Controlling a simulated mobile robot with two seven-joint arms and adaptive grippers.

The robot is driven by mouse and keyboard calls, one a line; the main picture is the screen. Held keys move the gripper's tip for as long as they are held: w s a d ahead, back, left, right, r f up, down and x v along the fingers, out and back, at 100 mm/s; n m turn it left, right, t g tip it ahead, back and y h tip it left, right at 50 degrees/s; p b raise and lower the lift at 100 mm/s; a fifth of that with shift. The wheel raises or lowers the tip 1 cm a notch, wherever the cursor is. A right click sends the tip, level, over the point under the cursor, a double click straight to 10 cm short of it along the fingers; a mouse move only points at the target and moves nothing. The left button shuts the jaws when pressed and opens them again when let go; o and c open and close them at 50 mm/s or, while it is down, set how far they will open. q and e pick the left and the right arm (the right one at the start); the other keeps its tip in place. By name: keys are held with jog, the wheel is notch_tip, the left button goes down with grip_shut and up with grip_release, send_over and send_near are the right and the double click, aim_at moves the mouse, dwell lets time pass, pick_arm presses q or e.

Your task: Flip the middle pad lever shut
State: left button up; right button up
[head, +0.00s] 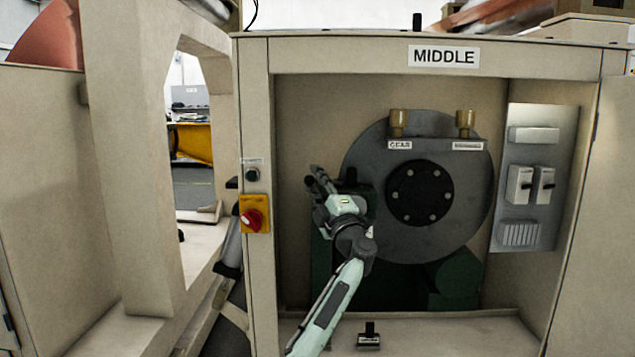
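The cabinet bay labelled MIDDLE (443,56) stands open in the head view, with a large grey disc (455,225) and dark green housing inside. A small black lever (369,333) stands upright on the bay's bottom ledge, with a pale label at its foot; I cannot tell for sure that it is the pad lever. My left gripper (312,175) is raised in front of the bay, left of the disc and well above that lever. Its dark fingers appear slightly apart, with nothing seen between them. My arm hides part of the housing. My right gripper is not in view.
Two brass-coloured knobs (398,121) top the disc. A grey switch panel (534,180) is on the right wall. The ledge around the black lever looks clear.

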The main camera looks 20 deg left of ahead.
pick_arm(q)
jog(key=shift+d, duration=0.1)
jog(key=shift+d, duration=0.1)
jog(key=v, duration=1.2)
